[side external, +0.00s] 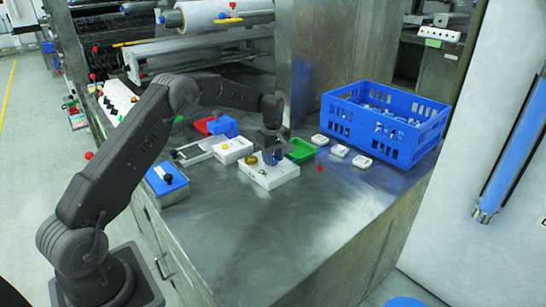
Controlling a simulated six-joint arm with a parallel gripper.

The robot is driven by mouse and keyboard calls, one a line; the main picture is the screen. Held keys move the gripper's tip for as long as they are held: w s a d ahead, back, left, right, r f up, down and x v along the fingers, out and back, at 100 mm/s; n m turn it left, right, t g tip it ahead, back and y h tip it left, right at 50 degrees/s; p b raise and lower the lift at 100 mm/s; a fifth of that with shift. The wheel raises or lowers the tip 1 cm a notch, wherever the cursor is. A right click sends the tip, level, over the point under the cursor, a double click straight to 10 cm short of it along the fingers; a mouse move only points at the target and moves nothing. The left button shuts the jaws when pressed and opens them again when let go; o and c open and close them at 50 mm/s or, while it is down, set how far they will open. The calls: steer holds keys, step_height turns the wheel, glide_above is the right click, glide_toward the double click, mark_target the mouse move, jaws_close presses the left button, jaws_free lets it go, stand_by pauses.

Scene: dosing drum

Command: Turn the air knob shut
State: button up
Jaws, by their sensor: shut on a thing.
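A white box (268,178) stands on the steel bench, with a small brass-coloured part (252,160) on its left side. My gripper (274,158) points down over the top of this box. It is shut on a small blue part there, which looks like the air knob (277,157). The fingers hide most of the knob, and its turn angle cannot be read at this size.
A green tray (301,151), a small red cone (320,167) and small white blocks (340,151) are right. A blue crate (370,130) stands behind. The front bench is clear.

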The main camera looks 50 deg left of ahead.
steer(key=m, duration=0.3)
steer(key=shift+m, duration=0.4)
steer(key=m, duration=0.4)
steer(key=shift+r+m, duration=0.1)
steer(key=shift+m, duration=0.2)
steer(key=m, duration=0.4)
steer(key=shift+m, duration=0.3)
steer(key=m, duration=0.3)
steer(key=shift+m, duration=0.3)
steer(key=m, duration=1.2)
steer(key=shift+m, duration=0.3)
steer(key=o, duration=0.9)
